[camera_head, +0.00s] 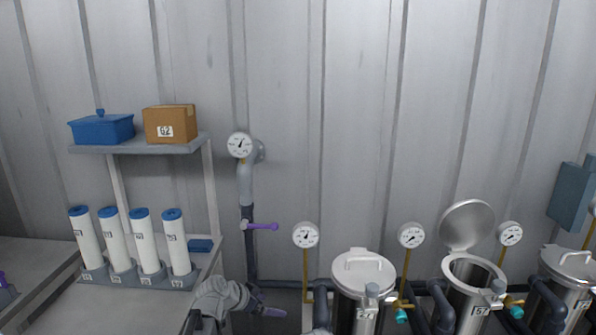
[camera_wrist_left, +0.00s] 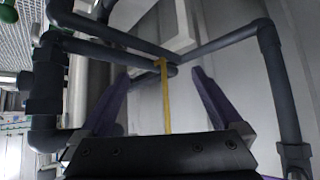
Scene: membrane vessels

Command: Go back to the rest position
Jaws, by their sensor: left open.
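My left gripper (camera_head: 272,308) is low in the head view, in front of the wall and to the left of the first vessel. In the left wrist view, its two purple fingers (camera_wrist_left: 160,74) stand wide apart with nothing held between them. A thin yellow pipe (camera_wrist_left: 165,100) shows beyond the gap, among dark pipes. I cannot tell how far it is from the fingers. My right gripper is in neither view.
Steel vessels (camera_head: 362,275) with gauges stand at the right; one has its lid (camera_head: 467,224) raised. A pipe with a purple-handled valve (camera_head: 262,226) runs down the wall. A shelf (camera_head: 140,149) holds a blue container and brown box, above several white cartridges (camera_head: 175,243).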

